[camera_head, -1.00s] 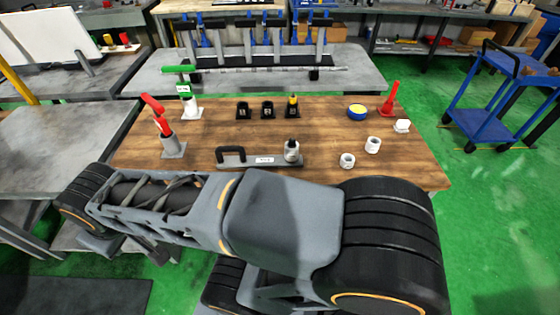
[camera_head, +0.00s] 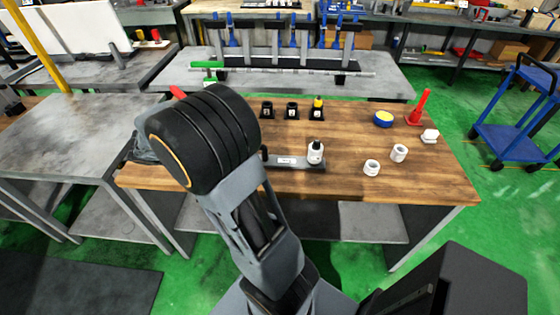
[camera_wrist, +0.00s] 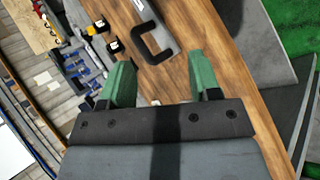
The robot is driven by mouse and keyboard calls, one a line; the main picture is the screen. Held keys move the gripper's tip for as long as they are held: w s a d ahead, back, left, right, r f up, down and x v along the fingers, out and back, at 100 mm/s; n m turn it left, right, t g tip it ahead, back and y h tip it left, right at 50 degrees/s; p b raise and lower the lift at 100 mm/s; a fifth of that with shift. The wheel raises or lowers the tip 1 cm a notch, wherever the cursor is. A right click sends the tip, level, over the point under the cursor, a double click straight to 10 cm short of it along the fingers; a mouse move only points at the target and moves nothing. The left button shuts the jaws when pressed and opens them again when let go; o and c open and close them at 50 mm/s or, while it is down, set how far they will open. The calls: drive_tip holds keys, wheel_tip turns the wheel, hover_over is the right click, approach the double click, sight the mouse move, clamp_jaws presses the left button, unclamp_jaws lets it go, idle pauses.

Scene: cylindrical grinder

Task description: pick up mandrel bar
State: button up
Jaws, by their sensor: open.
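A long thin grey bar (camera_head: 290,71) with a green end (camera_head: 207,65) lies level on black supports on the grey table behind the wooden bench; it looks like the mandrel bar. I cannot make it out in the wrist view. My gripper (camera_wrist: 158,62) shows in the wrist view with its two green fingers wide apart and nothing between them. It hangs above the wooden bench, with a black handle on a grey plate (camera_wrist: 150,40) ahead of the fingers. In the head view my arm hides the gripper and the bench's left part.
On the wooden bench (camera_head: 350,185) stand a small bottle (camera_head: 316,154), white cups (camera_head: 372,167), a blue-and-yellow round tin (camera_head: 383,119), a red cone (camera_head: 420,107) and small black holders (camera_head: 267,110). Blue clamps (camera_head: 293,35) rise behind the bar. A blue cart (camera_head: 515,125) stands at the right.

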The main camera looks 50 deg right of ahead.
drive_tip(key=w+d+f+h, duration=0.2)
drive_tip(key=f, duration=0.1)
drive_tip(key=w+d+f+g+h, duration=0.1)
drive_tip(key=w+d+f+h, duration=0.1)
drive_tip(key=d+f, duration=0.1)
drive_tip(key=w+d+f+g+h+b, duration=0.1)
drive_tip(key=w+d+f+h, duration=0.1)
drive_tip(key=w+f+h, duration=0.1)
drive_tip(key=shift+w+d+f, duration=0.1)
drive_tip(key=shift+d+f, duration=0.2)
drive_tip(key=shift+d, duration=0.05)
drive_tip(key=p+x, duration=0.2)
drive_tip(key=x, duration=0.5)
drive_tip(key=shift+d, duration=0.4)
drive_tip(key=shift+s+d+p, duration=0.35)
drive_tip(key=shift+d, duration=0.15)
drive_tip(key=p+x, duration=0.1)
drive_tip(key=x, duration=0.2)
drive_tip(key=shift+s+d+p, duration=0.1)
drive_tip(key=shift+d+p, duration=0.05)
drive_tip(key=shift+p, duration=0.15)
drive_tip(key=shift+s+d+f, duration=0.1)
drive_tip(key=shift+s+d, duration=0.05)
drive_tip(key=shift+d, duration=0.3)
drive_tip(key=shift+c, duration=0.2)
clamp_jaws()
